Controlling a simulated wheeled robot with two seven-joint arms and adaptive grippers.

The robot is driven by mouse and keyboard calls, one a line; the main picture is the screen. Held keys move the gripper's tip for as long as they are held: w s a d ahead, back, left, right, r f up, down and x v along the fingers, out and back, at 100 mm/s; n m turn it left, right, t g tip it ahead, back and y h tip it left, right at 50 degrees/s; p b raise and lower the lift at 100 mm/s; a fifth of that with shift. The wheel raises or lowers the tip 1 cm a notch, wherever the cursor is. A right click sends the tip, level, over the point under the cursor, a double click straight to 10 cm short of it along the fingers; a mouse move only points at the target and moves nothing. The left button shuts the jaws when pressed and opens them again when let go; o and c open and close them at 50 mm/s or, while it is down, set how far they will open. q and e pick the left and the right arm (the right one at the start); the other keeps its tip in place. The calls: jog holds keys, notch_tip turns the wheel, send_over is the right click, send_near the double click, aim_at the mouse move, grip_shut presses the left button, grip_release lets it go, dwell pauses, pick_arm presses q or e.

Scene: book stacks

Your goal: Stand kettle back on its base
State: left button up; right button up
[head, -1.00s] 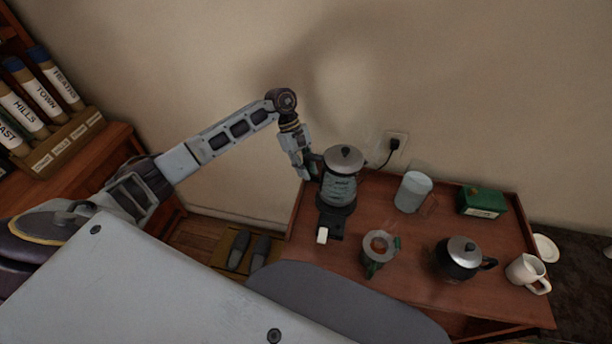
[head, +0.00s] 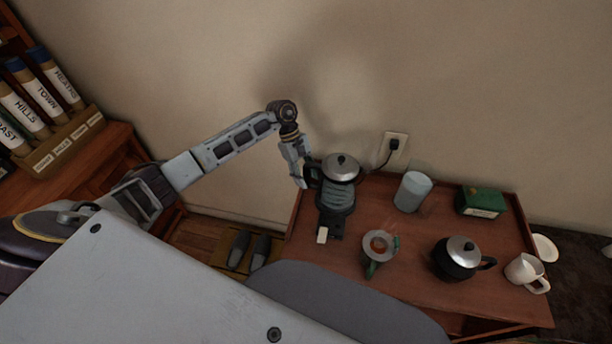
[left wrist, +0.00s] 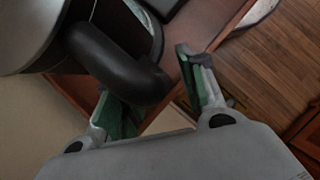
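The kettle (head: 338,192) has a glass body, a silver lid and a dark handle, and stands upright. It appears seated on its dark base (head: 333,228) on the wooden table's left part; the exact contact is hard to see. My left gripper (head: 301,182) is at the kettle's left, beside the handle (head: 312,172). In the left wrist view the fingers of my left gripper (left wrist: 160,98) are spread with a gap between them. The black handle (left wrist: 118,65) is close to the fingertips and partly covers one finger. My right gripper is not in view.
On the table (head: 410,250) are a frosted cup (head: 412,192), a green box (head: 481,202), a strainer-like mug (head: 379,249), a dark teapot (head: 458,262) and a white jug (head: 526,272). A plug (head: 393,146) sits in the wall outlet. A grey chair (head: 345,305) is in front.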

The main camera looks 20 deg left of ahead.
pick_arm(q)
jog(key=shift+v, duration=0.8)
jog(key=v, duration=1)
jog(key=shift+r+p, duration=0.25)
jog(key=shift+p, duration=0.15)
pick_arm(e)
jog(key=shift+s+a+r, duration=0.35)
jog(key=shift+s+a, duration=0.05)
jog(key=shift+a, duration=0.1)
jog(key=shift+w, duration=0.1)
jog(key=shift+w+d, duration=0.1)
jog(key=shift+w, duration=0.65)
